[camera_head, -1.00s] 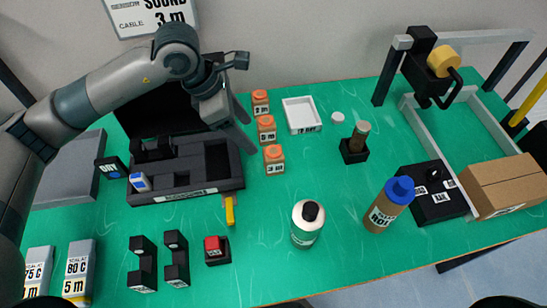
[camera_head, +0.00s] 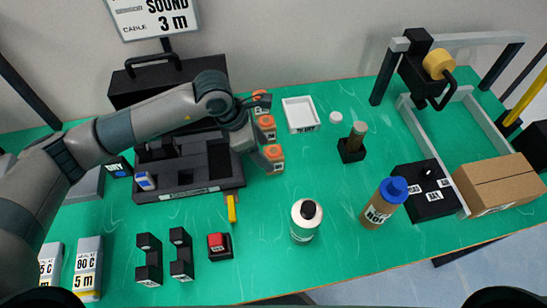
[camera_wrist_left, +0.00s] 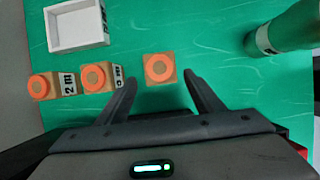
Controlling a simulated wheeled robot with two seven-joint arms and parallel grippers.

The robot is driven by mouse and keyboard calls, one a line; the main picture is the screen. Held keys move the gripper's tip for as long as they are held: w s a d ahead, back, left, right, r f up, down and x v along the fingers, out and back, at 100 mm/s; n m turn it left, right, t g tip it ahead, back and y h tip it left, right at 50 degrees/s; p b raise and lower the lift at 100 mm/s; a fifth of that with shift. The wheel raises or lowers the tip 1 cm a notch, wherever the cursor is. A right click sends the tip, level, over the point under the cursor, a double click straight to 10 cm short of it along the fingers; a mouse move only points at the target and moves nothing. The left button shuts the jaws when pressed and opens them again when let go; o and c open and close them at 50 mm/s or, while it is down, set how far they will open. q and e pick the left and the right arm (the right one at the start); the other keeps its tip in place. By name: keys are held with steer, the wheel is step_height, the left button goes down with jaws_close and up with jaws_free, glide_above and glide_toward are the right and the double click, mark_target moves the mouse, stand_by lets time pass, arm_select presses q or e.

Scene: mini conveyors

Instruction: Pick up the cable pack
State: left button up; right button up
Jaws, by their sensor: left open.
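Three cable packs, small brown boxes with orange round tops, stand in a row: a near one (camera_head: 273,158), a middle one (camera_head: 266,127) and a far one (camera_head: 262,101). In the left wrist view the near pack (camera_wrist_left: 160,69) lies between and just ahead of the fingertips. The other two are left of it, the middle one (camera_wrist_left: 97,78) and the far one (camera_wrist_left: 44,86), labelled 2 m. My left gripper (camera_wrist_left: 160,80) is open and empty; in the head view (camera_head: 258,155) it is at the near pack's left side. A sign (camera_head: 150,17) reads CABLE 3 m. My right gripper is not in view.
A black case (camera_head: 190,190) with compartments is left of the packs. A white tray (camera_head: 300,115) is behind right. The green table between packs and bottles is clear.

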mark_target(270, 153)
arm_select(q)
steer(key=shift+d+f+p, duration=0.35)
steer(key=shift+d+p, duration=0.1)
steer(key=shift+p, duration=0.2)
steer(key=p+x, duration=0.1)
steer(key=x, duration=0.2)
steer(key=shift+d+p, duration=0.2)
steer(key=shift+p, duration=0.1)
steer(key=shift+d+f, duration=0.1)
steer(key=shift+f, duration=0.4)
steer(key=c, duration=1.2)
